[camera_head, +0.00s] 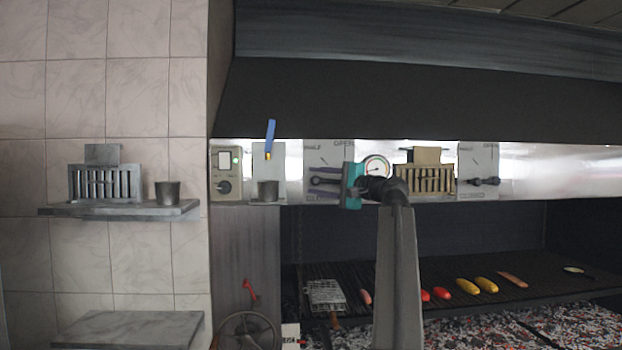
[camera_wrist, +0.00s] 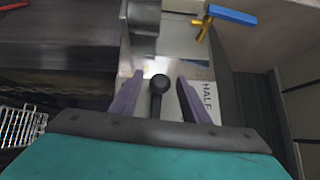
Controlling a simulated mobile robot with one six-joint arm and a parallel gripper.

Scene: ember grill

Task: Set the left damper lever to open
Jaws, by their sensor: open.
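The left damper lever shows as a black knob and stem (camera_head: 316,182) on a pale panel (camera_head: 322,158) marked HALF, OPEN and CLOSED. It lies roughly level in the head view, clear of the OPEN mark at the panel's upper right. My gripper (camera_head: 311,183) has a teal body and purple fingers and is in front of this panel. In the wrist view, the open fingers of my gripper (camera_wrist: 160,76) stand on either side of the black knob (camera_wrist: 159,84), with gaps visible on both sides. The lever's pivot end is hidden by the gripper.
A round gauge (camera_head: 376,167) is right of my gripper. A second damper panel (camera_head: 478,160) with its own lever (camera_head: 485,181) is farther right. A dark cup (camera_head: 268,190) and a blue-handled item (camera_head: 270,137) are to the left. The grill (camera_head: 540,285) with food lies below.

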